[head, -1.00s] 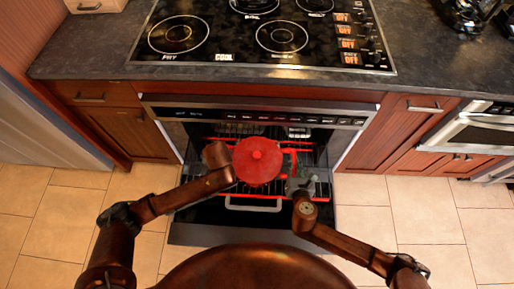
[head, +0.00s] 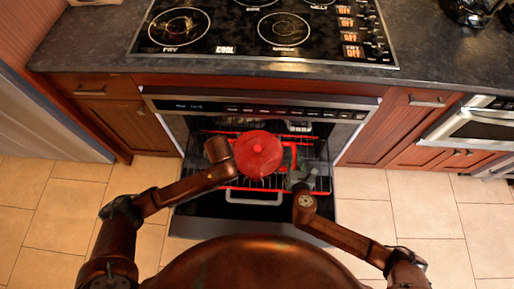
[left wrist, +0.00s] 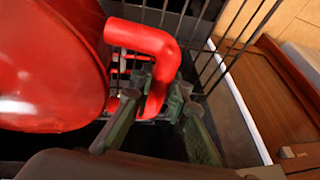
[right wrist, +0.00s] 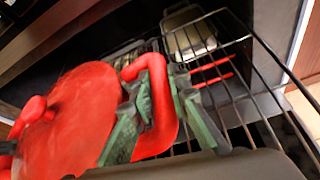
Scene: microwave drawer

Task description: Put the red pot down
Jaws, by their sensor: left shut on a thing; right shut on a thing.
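The red pot (head: 258,153), with a round lid and knob, is over the wire rack (head: 275,185) of the open appliance below the cooktop. Whether its base touches the rack is hidden. My left gripper (left wrist: 160,115) is shut on one red side handle (left wrist: 145,38) in the left wrist view; in the head view my arm hides most of it. My right gripper (right wrist: 155,115) is shut on the opposite handle (right wrist: 152,68), and it also shows at the pot's right in the head view (head: 300,175). The pot looks about level.
The cooktop (head: 260,30) and dark counter (head: 90,60) are above the opening. A pale container (right wrist: 188,32) stands at the back of the rack. Wooden cabinets flank the opening.

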